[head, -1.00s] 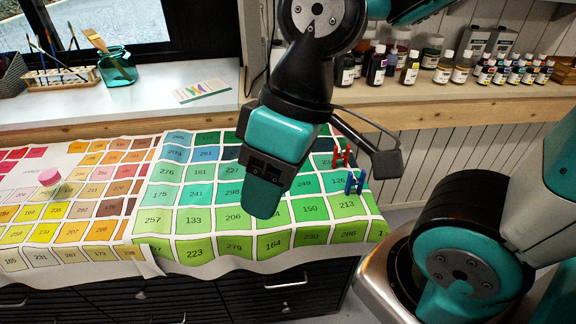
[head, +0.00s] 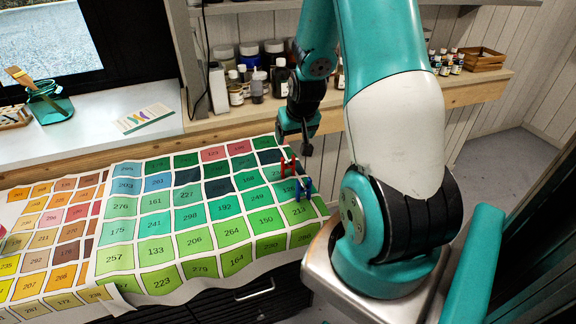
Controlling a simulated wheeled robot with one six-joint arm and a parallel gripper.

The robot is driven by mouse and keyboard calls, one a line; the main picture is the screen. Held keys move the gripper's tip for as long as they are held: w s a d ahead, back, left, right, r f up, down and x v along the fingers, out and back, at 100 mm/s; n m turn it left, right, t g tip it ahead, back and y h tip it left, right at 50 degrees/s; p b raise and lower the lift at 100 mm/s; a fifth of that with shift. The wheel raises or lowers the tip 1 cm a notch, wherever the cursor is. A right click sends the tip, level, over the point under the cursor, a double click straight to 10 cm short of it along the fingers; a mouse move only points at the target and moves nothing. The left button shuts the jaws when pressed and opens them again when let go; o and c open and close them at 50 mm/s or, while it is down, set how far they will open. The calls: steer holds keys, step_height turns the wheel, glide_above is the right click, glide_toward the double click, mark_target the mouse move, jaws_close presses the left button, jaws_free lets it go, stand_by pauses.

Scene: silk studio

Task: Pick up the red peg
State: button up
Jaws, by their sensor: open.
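The red peg (head: 289,166) stands near the right edge of the colour chart cloth, in the head view. A similar blue peg (head: 303,188) stands just in front of it and to the right. My gripper (head: 296,138) is above and behind the red peg, close to it in the picture and apart from the blue peg. It is open, with nothing seen between its fingers. The fingertips are small and dark here, and the exact gap to the red peg cannot be told.
The numbered colour cloth (head: 210,241) covers the drawer cabinet. Several paint bottles (head: 254,85) stand on the shelf behind my gripper. A glass jar with a brush (head: 48,104) and a card (head: 143,117) are on the windowsill. A wooden crate (head: 481,60) is at the right.

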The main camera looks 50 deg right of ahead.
steer(key=p, duration=0.1)
glide_toward(288, 165)
steer(key=w+f, duration=0.2)
steer(key=shift+d+p+x, duration=0.2)
steer(key=shift+p+x, duration=0.15)
steer(key=shift+x, duration=0.5)
steer(key=shift+d+p+x, duration=0.15)
steer(key=shift+p+x, duration=0.2)
steer(key=shift+x, duration=0.55)
steer(key=shift+d+p+x, duration=0.2)
steer(key=shift+p+x, duration=0.15)
steer(key=shift+x, duration=0.5)
steer(key=shift+s, duration=0.15)
steer(key=shift+c, duration=0.4)
steer(key=shift+r, duration=0.1)
steer(key=c, duration=0.9)
